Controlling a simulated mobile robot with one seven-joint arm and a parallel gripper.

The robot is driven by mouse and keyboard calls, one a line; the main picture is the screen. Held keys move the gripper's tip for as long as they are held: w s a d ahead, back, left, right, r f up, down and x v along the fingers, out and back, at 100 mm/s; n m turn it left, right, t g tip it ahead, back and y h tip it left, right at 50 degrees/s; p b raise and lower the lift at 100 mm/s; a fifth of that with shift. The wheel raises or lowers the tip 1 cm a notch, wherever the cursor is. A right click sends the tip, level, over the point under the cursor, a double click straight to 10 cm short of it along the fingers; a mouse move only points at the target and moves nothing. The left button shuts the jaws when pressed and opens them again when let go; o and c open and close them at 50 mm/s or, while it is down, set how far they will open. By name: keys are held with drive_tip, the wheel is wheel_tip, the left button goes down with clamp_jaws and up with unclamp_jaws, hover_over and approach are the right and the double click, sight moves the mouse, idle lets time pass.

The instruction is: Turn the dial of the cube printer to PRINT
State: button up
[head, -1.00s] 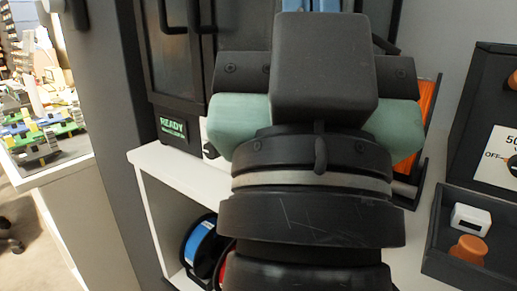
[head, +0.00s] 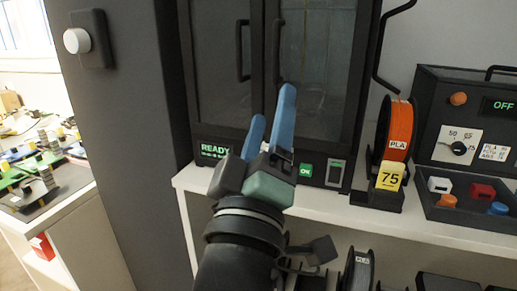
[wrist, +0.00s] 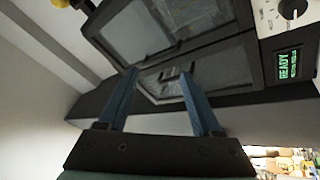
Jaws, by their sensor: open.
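The cube printer (head: 220,75) is a dark cabinet with two glazed doors, standing on a white shelf. Its green READY display (head: 214,150) is lit at lower left. The printer dial (wrist: 291,8), a black knob on a white plate, shows at the top right of the wrist view beside the READY display (wrist: 289,64); its full scale is cut off. In the head view my gripper hides the dial. My gripper (head: 272,104) is open and empty, its blue fingers in front of the doors. In the wrist view (wrist: 159,72) the fingers point left of the dial, apart from it.
A green OK button (head: 306,170) is on the printer front. A white knob (head: 77,40) is on the left column.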

drive_tip(key=w+a+f+n+g+h+p, duration=0.1)
drive_tip(key=a+f+n+g+p, duration=0.15)
drive_tip(key=f+n+p, duration=0.8)
drive_tip(key=a+f+n+g+h+p, duration=0.1)
drive_tip(key=a+f+n+g+p, duration=0.3)
drive_tip(key=n, duration=1.2)
drive_tip(key=shift+t, duration=0.55)
drive_tip(key=x, duration=0.4)
drive_tip(key=d+x, duration=0.1)
drive_tip(key=x, duration=0.4)
drive_tip(key=f+x, duration=0.1)
drive_tip(key=x, duration=0.3)
drive_tip(key=shift+d+r, duration=0.1)
drive_tip(key=shift+d, duration=0.3)
drive_tip(key=shift+c, duration=0.3)
clamp_jaws()
